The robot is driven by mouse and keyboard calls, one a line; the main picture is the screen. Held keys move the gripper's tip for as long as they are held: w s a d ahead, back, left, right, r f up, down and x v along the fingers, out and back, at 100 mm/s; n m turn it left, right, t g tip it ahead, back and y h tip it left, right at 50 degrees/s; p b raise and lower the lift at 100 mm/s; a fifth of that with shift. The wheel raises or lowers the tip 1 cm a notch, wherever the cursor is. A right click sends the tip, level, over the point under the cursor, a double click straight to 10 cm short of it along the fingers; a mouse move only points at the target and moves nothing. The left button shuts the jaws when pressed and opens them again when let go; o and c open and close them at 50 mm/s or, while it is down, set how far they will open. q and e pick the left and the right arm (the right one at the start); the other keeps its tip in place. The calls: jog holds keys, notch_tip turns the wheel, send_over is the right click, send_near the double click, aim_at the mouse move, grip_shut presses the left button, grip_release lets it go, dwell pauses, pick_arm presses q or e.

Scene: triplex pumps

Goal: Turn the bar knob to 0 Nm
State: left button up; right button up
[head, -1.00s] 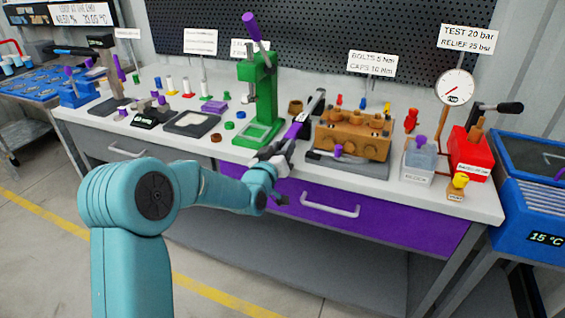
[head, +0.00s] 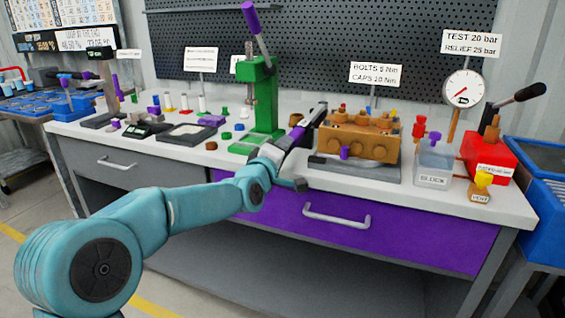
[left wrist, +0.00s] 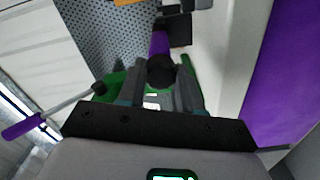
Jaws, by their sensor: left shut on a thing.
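My left gripper (head: 286,143) is at the tool's near end. In the left wrist view, its fingers (left wrist: 160,88) are shut on a dark round knob (left wrist: 161,70) below the purple grip. The fingers hide part of the knob, and no torque scale is readable. My right gripper is not in view.
A green press (head: 262,95) stands behind and left of the tool. The brown pump block (head: 357,142) on its grey base is close on the right. The purple drawer (head: 400,235) is below.

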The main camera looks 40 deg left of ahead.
pick_arm(q)
jog(key=shift+n+b, duration=0.5)
jog(key=shift+b, duration=0.05)
jog(key=o, duration=1)
jog(key=shift+o, duration=0.2)
jog(key=v, duration=1.6)
jog(key=shift+d+f, duration=0.1)
